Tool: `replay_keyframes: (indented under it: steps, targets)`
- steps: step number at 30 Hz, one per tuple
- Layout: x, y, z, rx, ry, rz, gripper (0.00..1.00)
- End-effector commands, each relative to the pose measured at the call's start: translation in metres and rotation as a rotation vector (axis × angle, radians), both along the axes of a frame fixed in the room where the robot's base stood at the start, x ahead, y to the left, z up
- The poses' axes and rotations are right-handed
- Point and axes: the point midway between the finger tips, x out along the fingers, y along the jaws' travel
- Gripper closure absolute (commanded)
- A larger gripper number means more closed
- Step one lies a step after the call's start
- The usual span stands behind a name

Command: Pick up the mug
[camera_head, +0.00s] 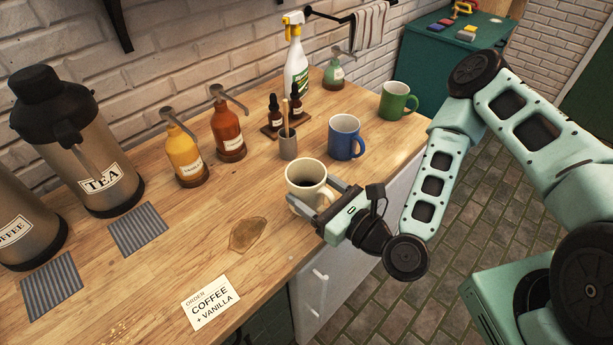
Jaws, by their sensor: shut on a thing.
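A cream mug (304,176) with dark liquid inside is upright at the middle of the wooden counter, near its front edge. My gripper (310,197) reaches in from the right and is shut on the mug, with its fingers around the mug's lower body. The lower part of the mug is partly hidden by the fingers. I cannot tell whether the mug's base touches the counter. A blue mug (345,138) and a green mug (397,101) stand farther back to the right, apart from my gripper.
A brown spill (247,234) lies left of the cream mug, and an order card (211,302) lies in front. Pump bottles (186,153), a small grey cup (288,145) and a tea dispenser (92,155) stand behind. The counter's front edge (281,279) is close. Bare wood (165,268) lies left.

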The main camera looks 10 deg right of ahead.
Motion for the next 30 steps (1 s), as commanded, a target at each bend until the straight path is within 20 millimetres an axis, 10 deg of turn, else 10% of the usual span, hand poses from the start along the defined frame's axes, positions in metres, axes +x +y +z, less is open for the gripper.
replay_keyframes:
  steps: [30]
  targets:
    - [-0.0103,-0.0064,0.0009,0.002,-0.001,0.0,0.72]
